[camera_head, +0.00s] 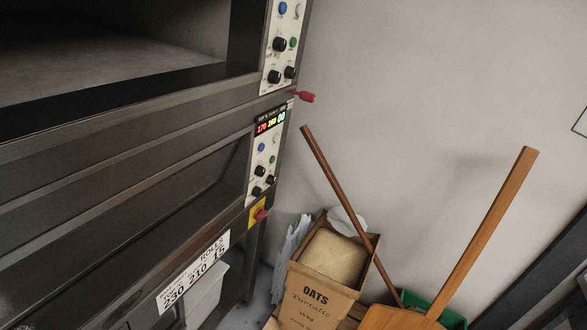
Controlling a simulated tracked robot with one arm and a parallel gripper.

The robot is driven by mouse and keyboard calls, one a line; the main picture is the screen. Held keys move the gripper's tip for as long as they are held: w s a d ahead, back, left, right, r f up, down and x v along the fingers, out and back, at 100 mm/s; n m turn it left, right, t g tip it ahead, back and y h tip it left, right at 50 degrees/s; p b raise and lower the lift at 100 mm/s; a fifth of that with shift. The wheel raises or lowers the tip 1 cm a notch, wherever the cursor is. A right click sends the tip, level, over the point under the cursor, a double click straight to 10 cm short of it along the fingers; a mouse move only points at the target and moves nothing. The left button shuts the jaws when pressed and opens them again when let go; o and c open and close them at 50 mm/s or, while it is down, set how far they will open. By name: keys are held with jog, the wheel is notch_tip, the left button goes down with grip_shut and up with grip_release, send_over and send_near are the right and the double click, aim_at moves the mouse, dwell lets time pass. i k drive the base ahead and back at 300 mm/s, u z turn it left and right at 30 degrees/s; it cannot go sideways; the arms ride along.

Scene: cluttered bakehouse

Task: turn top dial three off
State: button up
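A deck oven (100,120) fills the left side, tilted in the picture. Its upper control panel (269,60) carries three black dials: one higher dial (279,44) and a lower pair, left (274,77) and right (290,72). The panel's top is cut off by the picture edge. I cannot read dial numbers or settings. A lower control panel (251,165) has a lit display (269,122) and three similar black dials, one higher (260,171) and a pair (258,190) (270,180). My gripper is not in view.
Red handles (306,97) (260,215) stick out from the oven's side. An open oats carton (320,285), a thin wooden handle (335,185) and a wooden peel (480,240) stand below right. The pale wall (400,70) beside the panels is bare.

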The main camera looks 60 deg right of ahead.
aim_at(257, 192)
jog(key=z, duration=1.4)
jog(key=k, duration=0.6)
jog(key=u, duration=0.4)
jog(key=i, duration=1.85)
jog(key=z, duration=0.5)
